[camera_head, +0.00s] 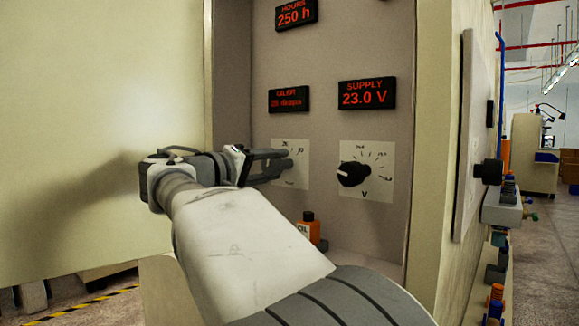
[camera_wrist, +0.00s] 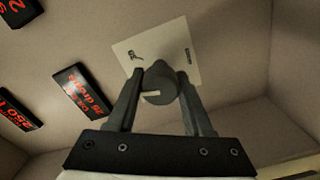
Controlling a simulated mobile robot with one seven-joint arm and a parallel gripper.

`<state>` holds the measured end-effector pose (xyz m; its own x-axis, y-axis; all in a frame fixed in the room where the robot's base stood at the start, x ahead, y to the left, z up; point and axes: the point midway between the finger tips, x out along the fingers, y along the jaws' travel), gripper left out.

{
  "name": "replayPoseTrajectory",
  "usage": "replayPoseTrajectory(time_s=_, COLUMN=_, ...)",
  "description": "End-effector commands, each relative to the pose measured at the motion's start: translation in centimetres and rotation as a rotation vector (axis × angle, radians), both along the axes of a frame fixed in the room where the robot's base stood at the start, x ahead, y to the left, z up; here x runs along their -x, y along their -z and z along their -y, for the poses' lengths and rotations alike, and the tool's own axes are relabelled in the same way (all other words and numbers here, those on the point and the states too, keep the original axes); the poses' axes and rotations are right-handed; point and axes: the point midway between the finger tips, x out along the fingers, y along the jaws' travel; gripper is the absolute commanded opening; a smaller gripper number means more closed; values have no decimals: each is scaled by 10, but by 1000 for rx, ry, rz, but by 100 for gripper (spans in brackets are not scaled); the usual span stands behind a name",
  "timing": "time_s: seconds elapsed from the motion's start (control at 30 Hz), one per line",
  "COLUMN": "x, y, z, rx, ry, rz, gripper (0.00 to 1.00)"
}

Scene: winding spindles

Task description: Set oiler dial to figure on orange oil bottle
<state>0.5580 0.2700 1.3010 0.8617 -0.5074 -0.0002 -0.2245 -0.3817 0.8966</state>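The oiler dial is a dark round knob with a pale pointer line (camera_wrist: 152,94) on a white scale plate (camera_wrist: 130,45). The plate also shows in the head view (camera_head: 290,180), where my gripper (camera_head: 287,160) hides most of the knob. In the wrist view, my gripper's fingers (camera_wrist: 160,82) stand on either side of the knob, very close to it. I cannot tell whether both press on it. The OILER display (camera_head: 288,99) glows red; its number seems to be 25 in the wrist view (camera_wrist: 82,90). The orange oil bottle (camera_head: 309,228) stands below; its figure is unreadable.
A SUPPLY dial (camera_head: 353,174) sits right of the oiler dial, under a display reading 23.0 V (camera_head: 367,93). An HOURS display (camera_head: 296,14) reads 250 h. The cabinet's side walls enclose the recess. A black knob (camera_head: 488,172) juts out at the right outside.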

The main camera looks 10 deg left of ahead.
Motion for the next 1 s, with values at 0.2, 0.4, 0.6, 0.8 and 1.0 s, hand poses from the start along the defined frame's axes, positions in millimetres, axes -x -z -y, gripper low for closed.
replayPoseTrajectory(time_s=0.2, x=0, y=0, z=0, rx=0, ry=0, rz=0, gripper=79)
replayPoseTrajectory(time_s=0.4, x=0, y=0, z=0, rx=0, ry=-1, rz=0, gripper=79)
replayPoseTrajectory(time_s=0.6, x=13, y=0, z=-9, rx=0, ry=-4, rz=0, gripper=79)
replayPoseTrajectory(time_s=0.8, x=51, y=-1, z=-31, rx=0, ry=-6, rz=0, gripper=79)
replayPoseTrajectory(time_s=1.0, x=94, y=-1, z=-56, rx=0, ry=-5, rz=-1, gripper=79)
